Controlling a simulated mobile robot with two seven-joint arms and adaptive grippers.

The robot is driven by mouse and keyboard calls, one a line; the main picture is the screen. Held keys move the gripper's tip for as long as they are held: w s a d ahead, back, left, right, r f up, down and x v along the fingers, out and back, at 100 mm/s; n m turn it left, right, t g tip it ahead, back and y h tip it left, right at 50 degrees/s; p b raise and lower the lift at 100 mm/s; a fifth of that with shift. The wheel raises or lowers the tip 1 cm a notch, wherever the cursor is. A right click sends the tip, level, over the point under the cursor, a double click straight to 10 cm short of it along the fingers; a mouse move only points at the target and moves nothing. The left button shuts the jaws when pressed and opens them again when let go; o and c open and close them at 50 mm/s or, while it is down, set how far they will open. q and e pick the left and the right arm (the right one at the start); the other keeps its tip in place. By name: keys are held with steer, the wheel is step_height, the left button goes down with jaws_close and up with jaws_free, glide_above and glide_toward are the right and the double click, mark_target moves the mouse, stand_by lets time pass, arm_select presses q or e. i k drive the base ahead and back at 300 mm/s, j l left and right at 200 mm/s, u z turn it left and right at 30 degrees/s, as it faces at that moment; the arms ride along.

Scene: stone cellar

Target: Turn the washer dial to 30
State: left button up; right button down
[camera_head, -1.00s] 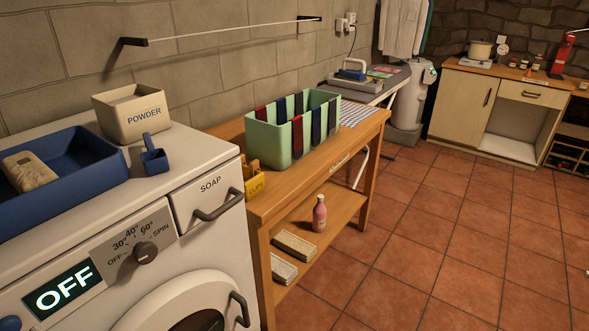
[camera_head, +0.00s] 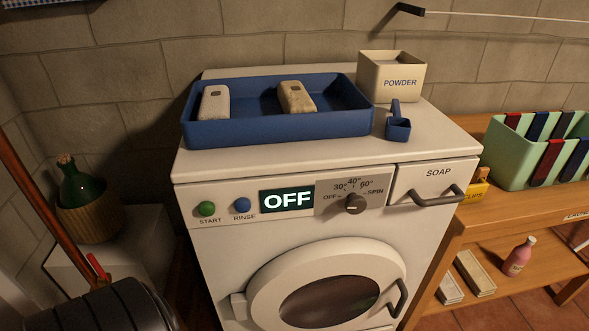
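The white washer (camera_head: 225,255) stands in the middle of the head view, its round door (camera_head: 265,290) shut. Its dial (camera_head: 355,204) is a dark round knob on a grey panel, with the marks OFF, 30°, 40°, 60° and SPIN around its upper side. The 30° mark (camera_head: 341,187) is up and left of the knob. The display (camera_head: 287,201) left of the dial reads OFF. The knob's pointer is too small to read surely. Neither of my grippers is in view, and nothing touches the dial.
The soap drawer handle (camera_head: 437,197) juts out right of the dial; START (camera_head: 207,208) and RINSE (camera_head: 242,205) buttons are left. On top are a blue tray (camera_head: 290,128), powder box (camera_head: 392,82) and blue scoop (camera_head: 398,128). A wooden bench (camera_head: 520,240) stands right.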

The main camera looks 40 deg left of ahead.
mark_target(355, 204)
steer(key=i+u, duration=0.1)
steer(key=u, duration=0.35)
steer(key=l+u, duration=0.15)
steer(key=u, duration=0.25)
steer(key=i+l+u, duration=0.1)
steer(key=u, duration=0.35)
steer(key=l+u, duration=0.15)
steer(key=u, duration=0.3)
